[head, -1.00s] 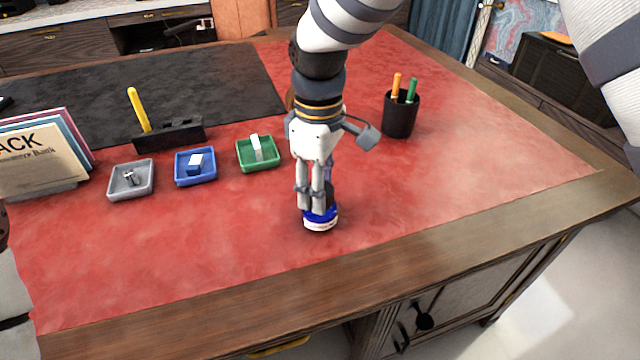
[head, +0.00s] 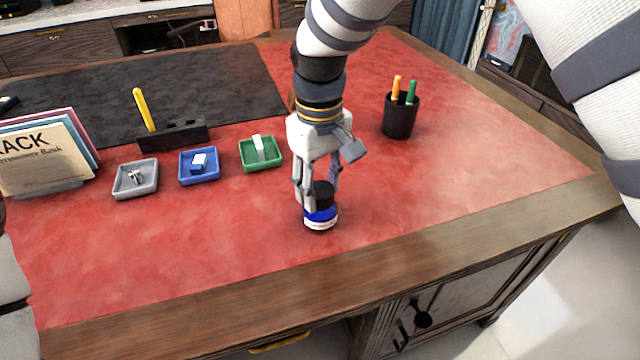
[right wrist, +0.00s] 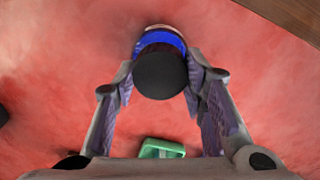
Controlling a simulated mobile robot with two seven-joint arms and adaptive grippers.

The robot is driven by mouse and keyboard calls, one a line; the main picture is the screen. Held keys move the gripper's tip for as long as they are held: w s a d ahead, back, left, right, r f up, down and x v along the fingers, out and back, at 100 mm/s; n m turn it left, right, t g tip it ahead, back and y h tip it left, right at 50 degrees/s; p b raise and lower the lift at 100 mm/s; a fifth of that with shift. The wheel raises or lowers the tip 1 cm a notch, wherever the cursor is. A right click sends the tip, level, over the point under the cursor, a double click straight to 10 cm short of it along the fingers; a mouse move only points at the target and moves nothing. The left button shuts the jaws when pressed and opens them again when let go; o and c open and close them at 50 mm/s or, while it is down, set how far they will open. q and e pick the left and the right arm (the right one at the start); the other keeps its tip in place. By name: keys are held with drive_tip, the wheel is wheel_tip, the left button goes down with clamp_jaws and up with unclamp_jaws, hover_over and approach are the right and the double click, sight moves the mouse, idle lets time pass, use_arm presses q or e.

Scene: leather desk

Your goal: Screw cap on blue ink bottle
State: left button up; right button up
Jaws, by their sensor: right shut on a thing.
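The blue ink bottle (head: 320,219) stands upright on the red leather near the desk's front edge, with a white label band. The black cap (head: 323,193) sits on top of it. I cannot tell how tightly it is seated. My right gripper (head: 319,197) points down from above and is shut on the cap. In the right wrist view the cap (right wrist: 160,76) lies between the two fingers (right wrist: 160,68), with the blue bottle (right wrist: 158,40) just beyond it. My left gripper is out of view; only part of my left arm shows at the left edge.
Grey (head: 135,190), blue (head: 198,178) and green (head: 260,165) trays with small items stand to the left. A black pen cup (head: 400,125) stands behind at right. A card holder (head: 45,165) and pen stand (head: 172,135) are farther left. The leather around the bottle is clear.

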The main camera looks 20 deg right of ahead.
drive_tip(key=m, duration=0.3)
drive_tip(key=shift+f+m, duration=0.1)
drive_tip(key=shift+m, duration=0.2)
drive_tip(key=o, duration=1.2)
drive_tip(key=shift+c, duration=0.2)
